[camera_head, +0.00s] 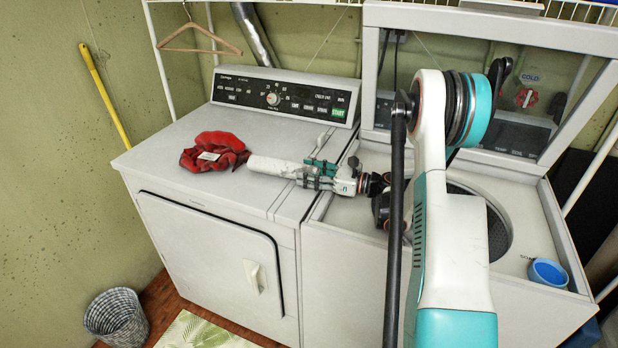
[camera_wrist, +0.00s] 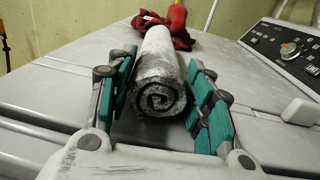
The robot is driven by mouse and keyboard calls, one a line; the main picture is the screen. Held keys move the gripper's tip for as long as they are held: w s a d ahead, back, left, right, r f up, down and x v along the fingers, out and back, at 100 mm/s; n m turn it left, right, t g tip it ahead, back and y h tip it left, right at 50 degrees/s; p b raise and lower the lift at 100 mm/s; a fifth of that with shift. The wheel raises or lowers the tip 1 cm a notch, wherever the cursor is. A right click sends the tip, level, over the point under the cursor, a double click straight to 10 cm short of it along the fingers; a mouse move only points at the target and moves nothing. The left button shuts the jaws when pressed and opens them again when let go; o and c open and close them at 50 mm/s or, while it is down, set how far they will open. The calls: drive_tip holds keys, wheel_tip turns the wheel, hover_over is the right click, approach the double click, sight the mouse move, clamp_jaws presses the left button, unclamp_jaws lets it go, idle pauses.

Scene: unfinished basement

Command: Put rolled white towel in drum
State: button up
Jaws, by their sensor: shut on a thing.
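The rolled white towel (camera_head: 270,166) lies on top of the left machine, near its right side. In the wrist view the towel (camera_wrist: 160,75) points away from me, its spiral end facing the camera. My gripper (camera_head: 316,174) is closed around the towel's near end; in the wrist view its teal finger pads (camera_wrist: 160,92) stand on both sides of the roll. The drum (camera_head: 498,232) is inside the open-topped washer on the right. My arm hides much of the drum opening.
A red cloth (camera_head: 214,151) lies beyond the towel on the left machine. The washer's raised lid (camera_head: 480,22) stands behind my arm. A blue cup (camera_head: 547,273) sits at the washer's right front corner. A woven basket (camera_head: 117,318) stands on the floor.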

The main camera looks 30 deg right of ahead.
drive_tip(key=shift+f, duration=0.2)
drive_tip(key=shift+f, duration=0.15)
drive_tip(key=o, duration=1.1)
drive_tip(key=shift+p, duration=0.35)
